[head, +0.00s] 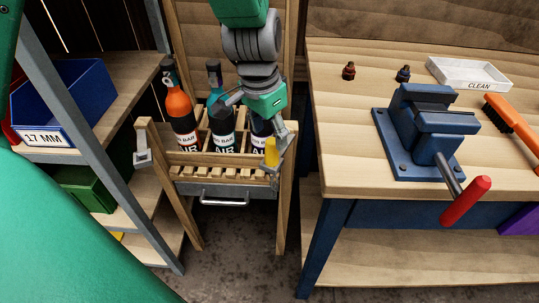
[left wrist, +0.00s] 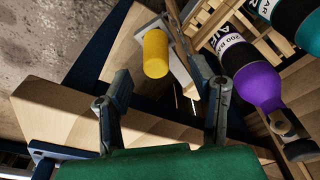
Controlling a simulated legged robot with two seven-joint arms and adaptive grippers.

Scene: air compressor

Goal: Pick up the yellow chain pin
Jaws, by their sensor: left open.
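The yellow chain pin (head: 272,152) is a short yellow cylinder at the front right post of the wooden bottle rack (head: 238,159), beside a grey metal bracket. In the left wrist view the pin (left wrist: 155,53) shows just beyond and between the two fingers, with a gap to each. My left gripper (head: 262,122) is above the rack, pointing down, close over the pin. It also shows in the left wrist view (left wrist: 165,78), open and empty. Part of the pin's mount is hidden by the fingers in the head view. My right gripper is not in view.
Several bottles, one with an orange top (head: 179,108), stand in the rack close to my gripper. A workbench with a blue vise (head: 425,125) and a white CLEAN tray (head: 468,73) is at right. Shelves with a blue bin (head: 75,100) are at left.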

